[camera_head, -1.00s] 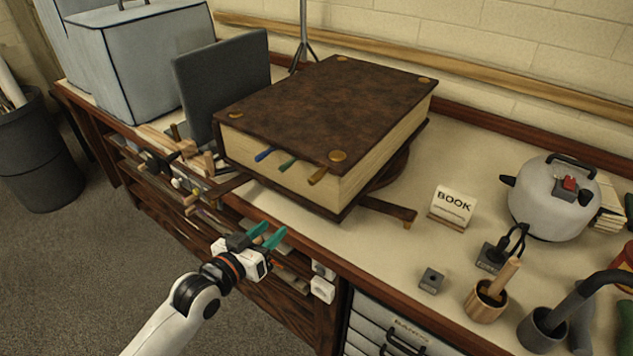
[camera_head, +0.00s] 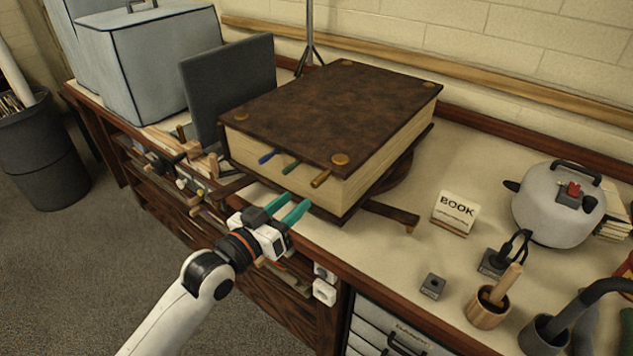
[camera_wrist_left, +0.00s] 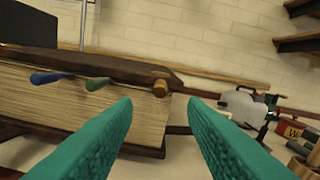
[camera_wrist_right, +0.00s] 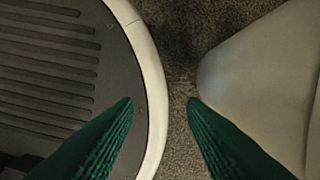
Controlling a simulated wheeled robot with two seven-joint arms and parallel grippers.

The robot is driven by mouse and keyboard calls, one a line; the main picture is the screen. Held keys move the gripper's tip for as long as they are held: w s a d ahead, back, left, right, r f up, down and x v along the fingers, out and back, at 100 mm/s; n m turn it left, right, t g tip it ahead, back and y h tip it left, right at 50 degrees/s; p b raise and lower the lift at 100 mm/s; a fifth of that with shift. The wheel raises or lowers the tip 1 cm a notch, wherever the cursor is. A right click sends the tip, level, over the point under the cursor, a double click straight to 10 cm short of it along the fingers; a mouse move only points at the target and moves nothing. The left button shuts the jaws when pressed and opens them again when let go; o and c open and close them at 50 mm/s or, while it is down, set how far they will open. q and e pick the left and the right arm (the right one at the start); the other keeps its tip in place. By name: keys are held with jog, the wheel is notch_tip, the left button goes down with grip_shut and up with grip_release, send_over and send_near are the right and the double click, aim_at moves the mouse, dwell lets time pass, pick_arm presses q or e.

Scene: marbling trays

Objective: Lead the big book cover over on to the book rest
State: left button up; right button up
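The big book lies shut on a wooden stand on the bench, its brown cover (camera_head: 335,112) with brass corners on top. Blue, green and brown tabs stick out of its front page edge. A dark grey upright panel (camera_head: 228,90), possibly the book rest, stands just left of the book. My left gripper (camera_head: 290,208) is open and empty in front of the book's near edge, apart from it. In the left wrist view the page block (camera_wrist_left: 60,105) and cover edge lie ahead, left of and between the open fingers. My right gripper (camera_wrist_right: 160,105) is open and empty, low above the floor.
A BOOK sign (camera_head: 455,210), a white kettle-like pot (camera_head: 558,205), a small grey block (camera_head: 432,286) and a wooden cup (camera_head: 487,308) stand to the right. Wooden tools crowd the bench edge on the left. Pale blue boxes (camera_head: 150,65) stand at the back left.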

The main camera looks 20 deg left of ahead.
aim_at(316, 187)
pick_arm(q)
jog(key=shift+p+x, duration=0.3)
jog(key=shift+x, duration=3.9)
grip_shut()
